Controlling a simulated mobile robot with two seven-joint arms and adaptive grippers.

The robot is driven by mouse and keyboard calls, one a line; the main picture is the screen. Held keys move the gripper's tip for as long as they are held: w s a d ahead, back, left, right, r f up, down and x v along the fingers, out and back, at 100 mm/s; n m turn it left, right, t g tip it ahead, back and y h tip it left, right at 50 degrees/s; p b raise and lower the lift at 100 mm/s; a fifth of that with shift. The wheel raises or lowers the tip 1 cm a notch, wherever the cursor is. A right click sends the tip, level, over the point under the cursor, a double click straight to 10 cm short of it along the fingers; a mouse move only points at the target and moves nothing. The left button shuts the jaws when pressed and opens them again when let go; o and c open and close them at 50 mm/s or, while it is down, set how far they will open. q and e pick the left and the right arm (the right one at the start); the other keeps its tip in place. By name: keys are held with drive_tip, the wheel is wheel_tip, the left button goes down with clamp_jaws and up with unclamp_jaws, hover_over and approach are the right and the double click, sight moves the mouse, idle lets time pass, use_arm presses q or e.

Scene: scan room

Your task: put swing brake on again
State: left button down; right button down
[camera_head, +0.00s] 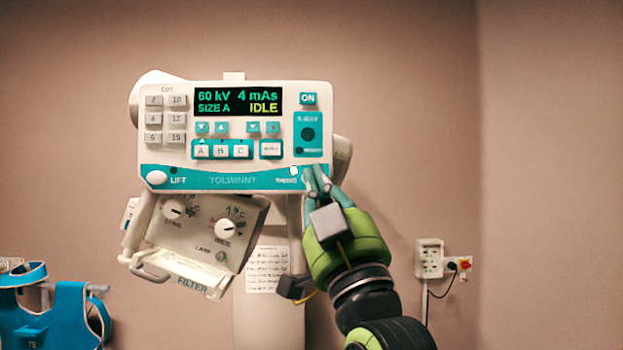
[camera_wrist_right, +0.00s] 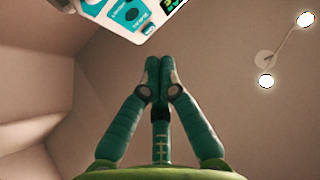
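The control panel (camera_head: 235,150) of a white x-ray head faces me in the head view, its display reading IDLE. A teal strip runs along its lower edge. At the strip's left end is a white round knob (camera_head: 157,178) marked LIFT, with a dark dot (camera_head: 173,170) above it. At the right end a small bright white dot (camera_head: 293,170) sits above a label too small to read surely. My right gripper (camera_head: 316,174) is shut, its fingertips in front of the strip's right end, hiding what is there. Contact cannot be told. In the wrist view the fingers (camera_wrist_right: 160,66) are together and empty.
A tilted collimator box (camera_head: 200,235) with two knobs hangs below the panel, beside a pale column (camera_head: 268,325). A blue apron (camera_head: 55,315) hangs at lower left. A wall socket (camera_head: 429,258) is at right.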

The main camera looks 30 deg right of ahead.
drive_tip(key=w+d, duration=0.4)
drive_tip(key=w, duration=0.3)
drive_tip(key=shift+w+d, duration=0.3)
drive_tip(key=shift+w, duration=0.1)
idle(1.5)
drive_tip(key=shift+w+d, duration=0.25)
drive_tip(key=shift+w+d, duration=0.15)
drive_tip(key=shift+w, duration=0.2)
idle(0.6)
drive_tip(key=shift+s, duration=0.1)
drive_tip(key=shift+s+a, duration=0.4)
drive_tip(key=shift+s, duration=0.2)
idle(0.3)
